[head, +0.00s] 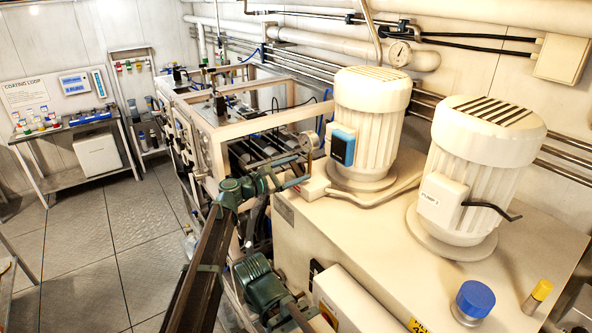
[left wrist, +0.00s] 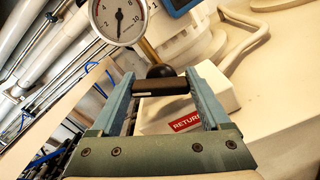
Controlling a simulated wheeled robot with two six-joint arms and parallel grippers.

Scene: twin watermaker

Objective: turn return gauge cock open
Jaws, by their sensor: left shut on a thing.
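My left gripper (left wrist: 165,92) is shut on this handle, one blue-grey finger at each end. In the head view my left gripper (head: 297,182) is just below the gauge, and the cock is too small to make out. A red RETURN label (left wrist: 187,122) shows behind the fingers. My right gripper is not in view.
Two large cream pump motors (head: 368,125) (head: 480,170) stand on the cream tank to the right. A framed unit with hoses (head: 245,120) is behind my gripper. Pipes run along the wall. The floor (head: 95,240) is open at left.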

